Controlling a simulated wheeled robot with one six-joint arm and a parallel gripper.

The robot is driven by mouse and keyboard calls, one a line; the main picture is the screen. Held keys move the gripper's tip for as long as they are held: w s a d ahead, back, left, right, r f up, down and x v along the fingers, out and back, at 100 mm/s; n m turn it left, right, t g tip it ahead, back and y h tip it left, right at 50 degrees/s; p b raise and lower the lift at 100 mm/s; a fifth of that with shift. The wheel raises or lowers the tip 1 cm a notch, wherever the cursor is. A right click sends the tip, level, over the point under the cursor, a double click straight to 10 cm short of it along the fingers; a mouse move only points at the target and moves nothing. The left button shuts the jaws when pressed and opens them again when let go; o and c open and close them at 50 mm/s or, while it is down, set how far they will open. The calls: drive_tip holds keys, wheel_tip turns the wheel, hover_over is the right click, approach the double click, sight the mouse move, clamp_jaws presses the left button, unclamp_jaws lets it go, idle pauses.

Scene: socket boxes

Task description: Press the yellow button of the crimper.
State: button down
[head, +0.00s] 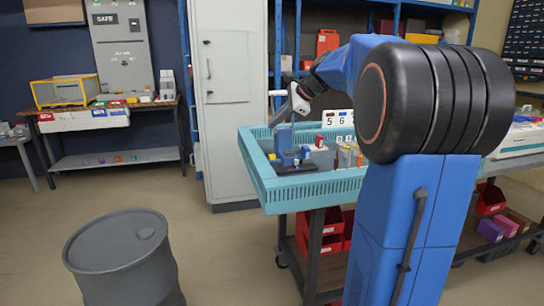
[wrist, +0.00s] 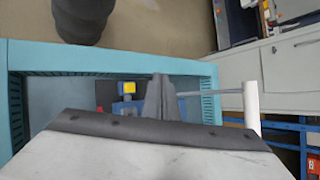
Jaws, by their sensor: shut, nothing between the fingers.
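The crimper is a blue device in the teal tray (head: 262,172). Its blue body (head: 284,137) stands at the tray's left end in the head view. In the wrist view part of its blue body (wrist: 124,107) shows, with the yellow button (wrist: 128,87) on a blue block. My gripper (wrist: 159,80) is shut and empty. Its fingertips appear just right of the yellow button in the wrist view, apart from it in the picture; the height gap cannot be judged.
A grey rod with a white handle (wrist: 251,105) rises near my gripper; the white handle also shows in the head view (head: 278,92). Small parts and number cards (head: 338,119) stand right of the crimper. A grey barrel (head: 120,255) stands on the floor at left.

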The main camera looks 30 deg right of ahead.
drive_tip(key=shift+f, duration=4.2)
drive_tip(key=shift+f, duration=0.95)
drive_tip(key=shift+r, duration=1)
drive_tip(key=shift+r, duration=0.1)
drive_tip(key=shift+r, duration=2.4)
drive_tip(key=shift+s, duration=0.1)
